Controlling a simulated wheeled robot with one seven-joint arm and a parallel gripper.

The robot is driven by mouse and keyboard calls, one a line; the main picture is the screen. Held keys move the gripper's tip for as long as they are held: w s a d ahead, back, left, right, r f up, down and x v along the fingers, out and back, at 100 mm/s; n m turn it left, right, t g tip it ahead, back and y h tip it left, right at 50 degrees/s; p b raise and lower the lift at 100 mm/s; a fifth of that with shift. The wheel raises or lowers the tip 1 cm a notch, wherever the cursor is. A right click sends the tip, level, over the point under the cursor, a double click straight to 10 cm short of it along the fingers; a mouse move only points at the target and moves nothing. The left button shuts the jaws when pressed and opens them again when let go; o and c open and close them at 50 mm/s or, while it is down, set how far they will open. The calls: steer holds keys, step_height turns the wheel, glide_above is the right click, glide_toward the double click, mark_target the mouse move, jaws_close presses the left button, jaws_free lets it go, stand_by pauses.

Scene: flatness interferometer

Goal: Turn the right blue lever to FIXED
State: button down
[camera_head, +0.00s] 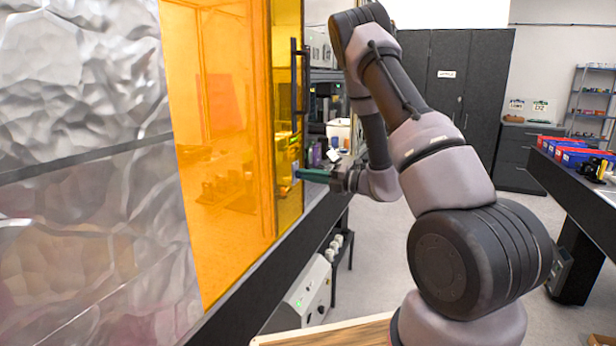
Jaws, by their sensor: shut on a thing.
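My gripper (302,174) reaches left from my wrist to the edge of the orange-windowed enclosure. A small blue patch (295,168) shows right at the fingertips and looks like the blue lever, mostly hidden by the fingers and too small to make out well. I cannot read any FIXED marking or tell the lever's angle. A second blue lever cannot be made out.
The orange panel (225,130) with a black vertical handle (300,78) stands just left of my gripper. Bottles and a white container (339,131) stand behind it. A grey box (308,290) with knobs sits below. Open floor lies to the right, before a dark bench with blue bins (578,157).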

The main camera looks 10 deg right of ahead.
steer(key=n, duration=1.4)
steer(key=shift+f, duration=0.1)
stand_by(0.4)
steer(key=c, duration=0.9)
jaws_free()
steer(key=shift+c, duration=0.2)
steer(key=v, duration=1.1)
steer(key=shift+a+n, duration=0.1)
steer(key=shift+n, duration=0.2)
